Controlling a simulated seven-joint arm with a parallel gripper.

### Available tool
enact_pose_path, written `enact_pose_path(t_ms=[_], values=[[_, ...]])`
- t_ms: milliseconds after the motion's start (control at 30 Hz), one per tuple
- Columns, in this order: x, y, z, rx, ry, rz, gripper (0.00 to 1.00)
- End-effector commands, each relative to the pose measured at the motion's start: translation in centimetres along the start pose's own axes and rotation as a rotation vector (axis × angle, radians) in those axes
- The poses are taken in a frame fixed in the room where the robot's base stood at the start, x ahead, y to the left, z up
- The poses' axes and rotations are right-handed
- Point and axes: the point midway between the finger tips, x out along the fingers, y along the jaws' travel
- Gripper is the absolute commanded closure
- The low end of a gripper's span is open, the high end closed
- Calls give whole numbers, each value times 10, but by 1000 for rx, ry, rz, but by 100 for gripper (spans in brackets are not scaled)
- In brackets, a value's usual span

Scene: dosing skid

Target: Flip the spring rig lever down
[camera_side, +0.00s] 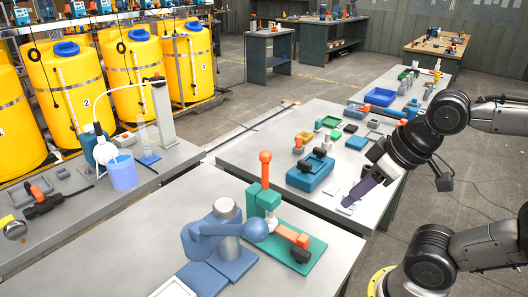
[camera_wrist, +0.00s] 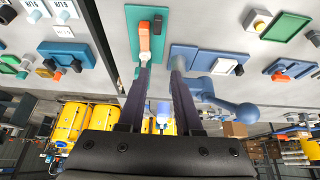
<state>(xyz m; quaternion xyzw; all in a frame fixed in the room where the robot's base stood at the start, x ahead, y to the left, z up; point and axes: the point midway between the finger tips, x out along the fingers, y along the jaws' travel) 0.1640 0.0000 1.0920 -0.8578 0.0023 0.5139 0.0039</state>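A blue rig (camera_side: 211,240) stands on the near table, with a grey column and an arm ending in a blue ball (camera_side: 256,229). Beside it, a green rig (camera_side: 263,200) on a teal plate has an upright orange handle (camera_side: 265,168) and a lower orange part with a black end. No label shows which is the spring rig. My gripper (camera_side: 348,204) is to their right, apart from both, fingers slanting down-left. In the wrist view its fingers (camera_wrist: 161,72) are spread and empty. The orange handle (camera_wrist: 144,38) and blue ball (camera_wrist: 247,111) show beyond them.
A blue fixture (camera_side: 312,171) and several small blocks sit on the second table, left of my gripper. A blue beaker (camera_side: 122,172) stands on the left bench before yellow tanks (camera_side: 65,90). The space between my gripper and the green rig looks clear.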

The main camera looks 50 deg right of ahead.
Motion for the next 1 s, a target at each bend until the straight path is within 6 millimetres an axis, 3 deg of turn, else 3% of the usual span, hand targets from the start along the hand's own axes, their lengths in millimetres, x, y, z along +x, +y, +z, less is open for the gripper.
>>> enact_pose_path(t_ms=[33,167,200,400,567,767,1000], values=[[0,0,1,15,-4,0,77],[-8,6,0,105,-22,31,100],[-16,11,-6,146,-20,53,100],[-42,32,-65,286,-68,196,100],[-47,34,-117,336,-91,300,100],[-37,19,-178,351,-94,413,100],[-3,-23,-234,284,-91,506,100]])
